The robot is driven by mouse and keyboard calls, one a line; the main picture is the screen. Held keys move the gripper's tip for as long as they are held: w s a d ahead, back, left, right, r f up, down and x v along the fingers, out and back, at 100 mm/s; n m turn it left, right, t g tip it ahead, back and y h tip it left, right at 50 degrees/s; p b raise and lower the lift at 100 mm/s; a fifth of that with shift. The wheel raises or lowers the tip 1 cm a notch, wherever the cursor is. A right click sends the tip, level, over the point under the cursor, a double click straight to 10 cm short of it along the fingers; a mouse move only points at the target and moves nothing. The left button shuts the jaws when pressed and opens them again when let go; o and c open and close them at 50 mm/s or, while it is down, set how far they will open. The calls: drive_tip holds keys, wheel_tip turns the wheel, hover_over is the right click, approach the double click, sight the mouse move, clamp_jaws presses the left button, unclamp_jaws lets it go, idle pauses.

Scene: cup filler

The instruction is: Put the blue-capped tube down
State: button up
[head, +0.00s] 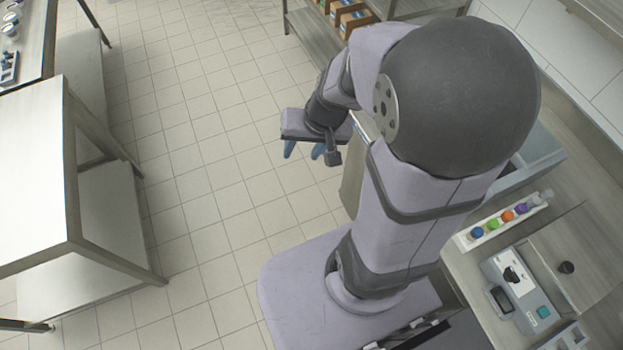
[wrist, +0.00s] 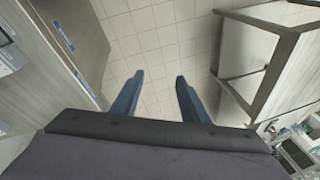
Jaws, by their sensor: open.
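A tube with a blue cap (head: 477,232) stands in a white rack (head: 503,226) on the counter at the right of the head view. It is at the left end of the row, beside tubes with green (head: 492,224), orange (head: 507,216) and purple caps (head: 521,208). My gripper (head: 304,154) is open and empty over the floor, well left of the rack. In the wrist view my gripper (wrist: 159,76) shows two blue fingers apart with only floor tiles between them. No tube shows in the wrist view.
A grey device (head: 537,303) stands on the counter near the rack. Steel tables (head: 32,170) stand at the left of the head view. Brown boxes (head: 352,20) sit on a shelf at the top. Open tiled floor (head: 215,150) lies between.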

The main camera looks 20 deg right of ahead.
drive_tip(key=s+a+n+g+h, duration=0.1)
drive_tip(key=s+n+g, duration=0.2)
drive_tip(key=s, duration=0.5)
drive_tip(key=shift+a+n+h, duration=0.25)
drive_tip(key=shift+n+h, duration=0.05)
drive_tip(key=shift+n, duration=0.3)
drive_tip(key=shift+f, duration=0.1)
wheel_tip(320, 180, down, 8)
drive_tip(key=b, duration=0.8)
drive_tip(key=shift+f, duration=0.1)
